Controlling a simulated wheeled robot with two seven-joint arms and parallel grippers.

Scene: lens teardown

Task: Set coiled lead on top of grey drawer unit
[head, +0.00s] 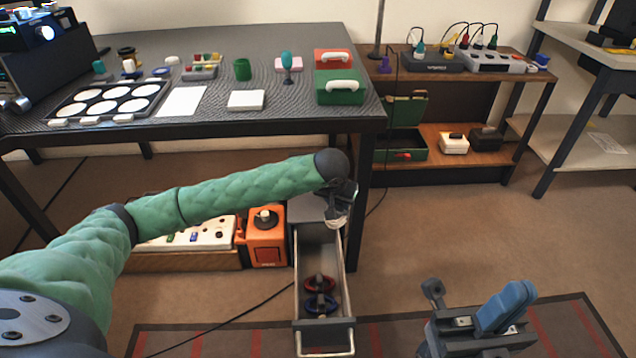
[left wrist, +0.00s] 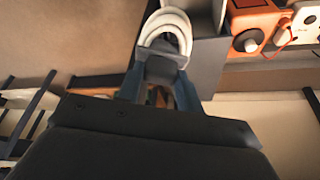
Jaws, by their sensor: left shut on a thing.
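The grey drawer unit (head: 304,210) stands on the floor under the right end of the dark table, with its drawer (head: 323,324) pulled open towards me. My left gripper (head: 337,211) is above the drawer, near the unit's top front. It is shut on a white coiled lead (head: 333,224), which also shows as pale loops between the fingers in the left wrist view (left wrist: 172,22). A red coiled lead (head: 319,283) and a blue coiled lead (head: 320,303) lie inside the drawer. My right gripper (head: 487,318) is low at the right; its jaw opening is unclear.
An orange device (head: 265,245) and a white panel on a wooden box (head: 200,236) stand left of the unit. The table (head: 130,128) overhangs behind, with its leg (head: 360,220) close on the right. A black cable crosses the floor. Carpet right of the drawer is free.

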